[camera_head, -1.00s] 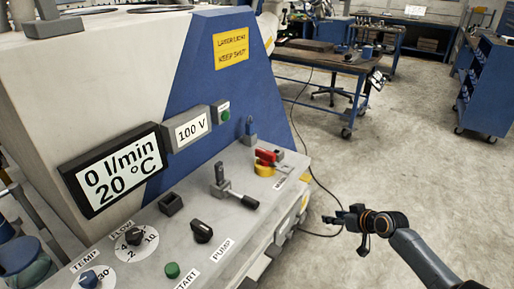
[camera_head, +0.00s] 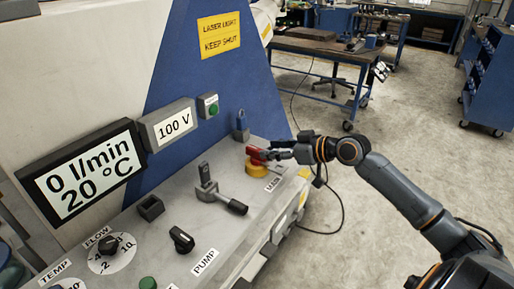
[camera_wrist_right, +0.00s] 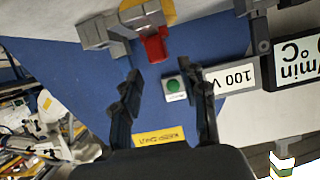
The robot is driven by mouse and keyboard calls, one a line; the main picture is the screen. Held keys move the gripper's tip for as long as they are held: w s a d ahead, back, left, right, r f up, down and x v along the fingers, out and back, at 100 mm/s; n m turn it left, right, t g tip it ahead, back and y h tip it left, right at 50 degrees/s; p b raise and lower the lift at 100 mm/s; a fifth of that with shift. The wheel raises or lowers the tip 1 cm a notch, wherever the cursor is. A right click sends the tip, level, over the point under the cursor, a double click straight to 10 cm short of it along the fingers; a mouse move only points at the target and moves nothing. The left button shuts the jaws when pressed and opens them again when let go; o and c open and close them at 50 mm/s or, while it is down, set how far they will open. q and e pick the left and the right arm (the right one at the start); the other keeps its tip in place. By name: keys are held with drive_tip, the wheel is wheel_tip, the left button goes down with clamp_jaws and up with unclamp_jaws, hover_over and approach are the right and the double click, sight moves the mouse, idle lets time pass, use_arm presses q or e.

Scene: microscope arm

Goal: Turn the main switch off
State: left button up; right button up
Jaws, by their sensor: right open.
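The main switch has a red handle (camera_head: 255,154) on a yellow base (camera_head: 256,168), near the far right end of the machine's sloped panel. The red handle also shows in the right wrist view (camera_wrist_right: 155,46), where the picture is upside down. My right gripper (camera_head: 276,151) is at the right side of the red handle in the head view, and its tips partly overlap it there. In the right wrist view the two fingers (camera_wrist_right: 163,84) are spread with nothing between them near the handle. I cannot tell whether a finger touches the switch. My left gripper is not in view.
A green button (camera_head: 213,108) and 100 V display (camera_head: 170,123) are on the wall. Open floor (camera_head: 400,130) lies to the right.

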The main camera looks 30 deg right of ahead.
sight(259, 150)
drive_tip(key=p+x, duration=0.1)
drive_tip(key=x, duration=0.5)
drive_tip(key=shift+a, duration=0.15)
clamp_jaws()
